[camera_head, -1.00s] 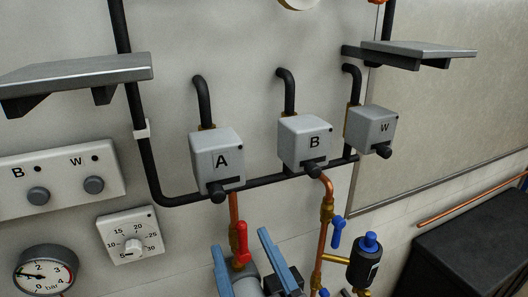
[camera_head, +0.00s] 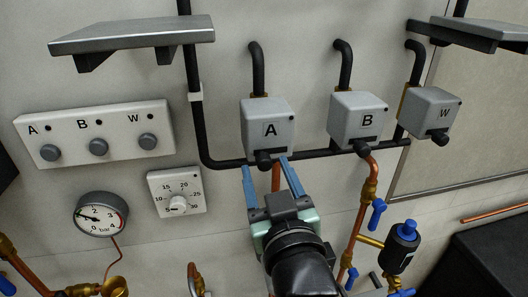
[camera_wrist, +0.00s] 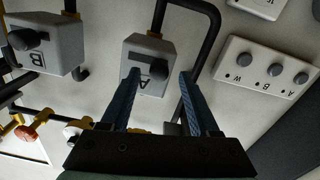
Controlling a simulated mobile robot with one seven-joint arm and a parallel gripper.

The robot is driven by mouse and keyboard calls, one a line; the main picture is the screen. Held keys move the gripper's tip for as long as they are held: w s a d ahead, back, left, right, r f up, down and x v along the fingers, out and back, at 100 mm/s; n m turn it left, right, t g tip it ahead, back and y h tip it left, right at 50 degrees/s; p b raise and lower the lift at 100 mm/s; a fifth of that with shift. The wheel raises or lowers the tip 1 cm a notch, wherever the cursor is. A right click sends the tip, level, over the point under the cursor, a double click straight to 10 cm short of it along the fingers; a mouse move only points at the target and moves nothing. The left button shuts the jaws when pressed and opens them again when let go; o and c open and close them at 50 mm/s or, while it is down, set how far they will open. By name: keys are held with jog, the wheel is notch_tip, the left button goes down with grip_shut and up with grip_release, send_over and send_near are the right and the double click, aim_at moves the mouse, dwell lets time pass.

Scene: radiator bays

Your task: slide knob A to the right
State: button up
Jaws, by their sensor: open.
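Box A (camera_head: 268,125) is a grey box on the wall with a letter A and a black knob A (camera_head: 264,158) sticking out low on its front. In the wrist view, box A (camera_wrist: 148,50) appears upside down, and knob A (camera_wrist: 157,70) sits at the right end of a short dark slot. My gripper (camera_head: 266,166) is open, its blue fingers reaching up just below box A. In the wrist view, the fingertips (camera_wrist: 160,75) appear on either side of knob A, the left one closer. I cannot tell whether they touch it.
Similar boxes B (camera_head: 358,119) and W (camera_head: 429,111) stand to the right. A panel with several round knobs (camera_head: 96,134), a dial (camera_head: 177,193) and a gauge (camera_head: 101,214) are on the left. A black pipe (camera_head: 320,154) runs behind the boxes, and grey shelves (camera_head: 130,36) jut out above.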

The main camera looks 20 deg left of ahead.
jog(key=shift+p+x, duration=0.4)
jog(key=shift+x, duration=1)
grip_shut()
jog(key=shift+w+f, duration=0.1)
dwell(0.4)
